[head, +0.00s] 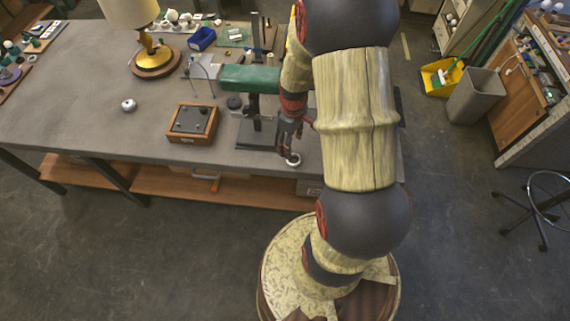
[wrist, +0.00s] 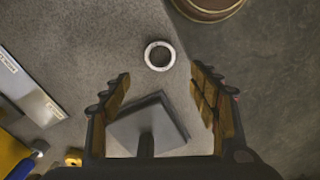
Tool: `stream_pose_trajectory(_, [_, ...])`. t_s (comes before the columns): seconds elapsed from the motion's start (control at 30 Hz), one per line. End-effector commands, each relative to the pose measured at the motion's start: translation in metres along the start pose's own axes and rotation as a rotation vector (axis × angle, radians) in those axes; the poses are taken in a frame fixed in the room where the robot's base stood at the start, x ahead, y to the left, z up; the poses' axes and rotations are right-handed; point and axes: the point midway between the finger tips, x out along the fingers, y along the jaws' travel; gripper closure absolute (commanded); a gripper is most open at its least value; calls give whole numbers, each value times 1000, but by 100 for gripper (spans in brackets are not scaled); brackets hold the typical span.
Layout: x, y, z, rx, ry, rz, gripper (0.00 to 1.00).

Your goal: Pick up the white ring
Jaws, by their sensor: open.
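The white ring (wrist: 159,56) lies flat on the grey table top in the wrist view, close to the table edge. It also shows in the head view (head: 293,160), just below my gripper (head: 289,139). In the wrist view my gripper (wrist: 163,80) is open, with one finger on each side of the picture and nothing between the fingertips. The ring sits ahead of the fingertips, roughly midway between them, and is apart from both. I cannot tell the exact height of the fingers above the table.
A dark square base plate (wrist: 146,124) lies below the open fingers, with a post on it. A wooden box (head: 193,123), a small white ball-like part (head: 128,105) and a gold lamp (head: 152,55) stand left on the table. Table edge and floor lie right of the ring in the wrist view.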

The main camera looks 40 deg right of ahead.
Motion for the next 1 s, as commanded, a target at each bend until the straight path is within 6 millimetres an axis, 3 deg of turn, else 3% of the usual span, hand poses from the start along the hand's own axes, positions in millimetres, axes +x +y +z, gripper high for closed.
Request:
stream_pose_trajectory(0.47, [33,-1,0,-55,3,3,39])
stream_pose_trajectory(0.8, [76,-3,3,-54,3,4,39])
stream_pose_trajectory(1.0, [78,-3,3,-54,4,5,39])
